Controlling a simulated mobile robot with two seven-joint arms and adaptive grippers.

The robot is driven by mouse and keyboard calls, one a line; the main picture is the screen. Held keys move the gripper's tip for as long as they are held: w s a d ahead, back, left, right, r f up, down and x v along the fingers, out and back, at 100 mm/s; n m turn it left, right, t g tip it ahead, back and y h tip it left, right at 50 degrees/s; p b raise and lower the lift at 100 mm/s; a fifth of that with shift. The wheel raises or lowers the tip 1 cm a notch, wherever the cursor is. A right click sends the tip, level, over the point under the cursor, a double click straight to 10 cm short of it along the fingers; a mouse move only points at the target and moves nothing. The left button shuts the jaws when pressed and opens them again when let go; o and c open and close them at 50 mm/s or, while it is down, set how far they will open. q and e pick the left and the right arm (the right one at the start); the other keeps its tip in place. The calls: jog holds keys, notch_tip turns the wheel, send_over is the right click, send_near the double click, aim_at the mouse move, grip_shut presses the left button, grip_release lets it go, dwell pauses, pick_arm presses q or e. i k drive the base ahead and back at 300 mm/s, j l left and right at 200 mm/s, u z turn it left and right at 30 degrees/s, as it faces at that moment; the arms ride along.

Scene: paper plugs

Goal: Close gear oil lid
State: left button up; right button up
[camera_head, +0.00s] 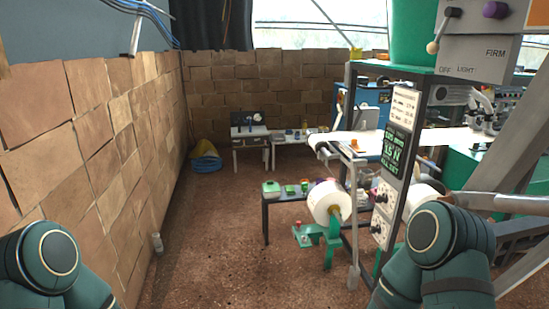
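I cannot pick out a gear oil container or its lid for certain in this view. Dark teal rounded links of my two arms show at the bottom left and bottom right corners. Neither gripper is in view, so their fingers are hidden. A low table (278,201) in the middle holds small green and red items (291,189), too small to identify.
A brick wall (100,140) runs along the left. A green and grey machine with a white roll (329,202) and a control panel (484,55) fills the right. Small tables (285,139) and a blue coil (206,163) stand at the back. The brown floor (215,235) between is open.

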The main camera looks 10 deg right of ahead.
aim_at(356, 53)
jog(key=i+z, duration=0.3)
jog(key=i, duration=0.4)
jog(key=i+j+z, duration=0.1)
jog(key=i+z, duration=0.2)
jog(key=i, duration=0.35)
jog(key=i+z, duration=0.25)
jog(key=i, duration=0.5)
jog(key=i+j+u, duration=0.25)
jog(key=u, duration=0.2)
jog(key=j, duration=0.1)
